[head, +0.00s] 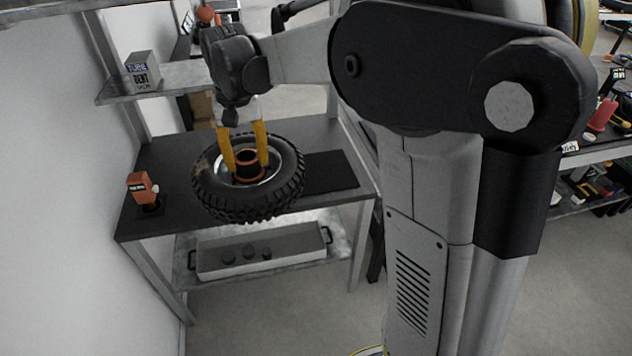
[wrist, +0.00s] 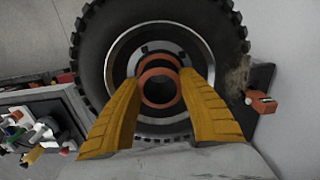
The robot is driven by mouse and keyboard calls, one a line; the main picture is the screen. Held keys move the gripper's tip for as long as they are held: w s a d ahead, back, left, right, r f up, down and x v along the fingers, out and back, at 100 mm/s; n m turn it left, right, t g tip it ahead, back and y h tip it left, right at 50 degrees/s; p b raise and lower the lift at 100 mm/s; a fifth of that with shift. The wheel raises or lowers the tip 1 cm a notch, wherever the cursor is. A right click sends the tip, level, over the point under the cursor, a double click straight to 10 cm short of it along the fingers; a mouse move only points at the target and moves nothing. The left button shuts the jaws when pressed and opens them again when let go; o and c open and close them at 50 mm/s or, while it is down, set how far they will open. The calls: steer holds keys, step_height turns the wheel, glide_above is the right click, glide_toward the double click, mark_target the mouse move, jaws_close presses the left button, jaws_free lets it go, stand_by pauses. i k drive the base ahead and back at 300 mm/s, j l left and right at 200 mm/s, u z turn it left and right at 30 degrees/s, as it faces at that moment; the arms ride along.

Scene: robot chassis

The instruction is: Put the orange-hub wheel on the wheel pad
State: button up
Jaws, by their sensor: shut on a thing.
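The orange-hub wheel (head: 212,196) has a knobbly black tyre, a silver rim and an orange ring at its hub. In the head view it is over the dark bench top; I cannot tell whether it touches the surface. My gripper (head: 246,166) reaches down from above with its yellow fingers shut on the hub. In the wrist view the wheel (wrist: 97,45) fills the upper middle, with the fingers (wrist: 160,95) on either side of the orange hub ring. A flat black pad (head: 332,172) lies on the bench to the right, partly covered by the wheel in the head view.
An orange-and-black tool (head: 143,187) stands at the bench's left; it also shows in the wrist view (wrist: 261,101). A grey box (head: 143,72) sits on the upper shelf. A grey tray (head: 210,262) with dark round parts is on the shelf below. A wall borders the left.

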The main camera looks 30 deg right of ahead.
mark_target(313, 174)
steer(key=i+l+z, duration=0.15)
steer(key=z, duration=2.4)
steer(key=j+z, duration=0.3)
steer(key=j+u, duration=0.1)
steer(key=u, duration=0.35)
steer(key=i+j+u, duration=0.1)
steer(key=u, duration=0.4)
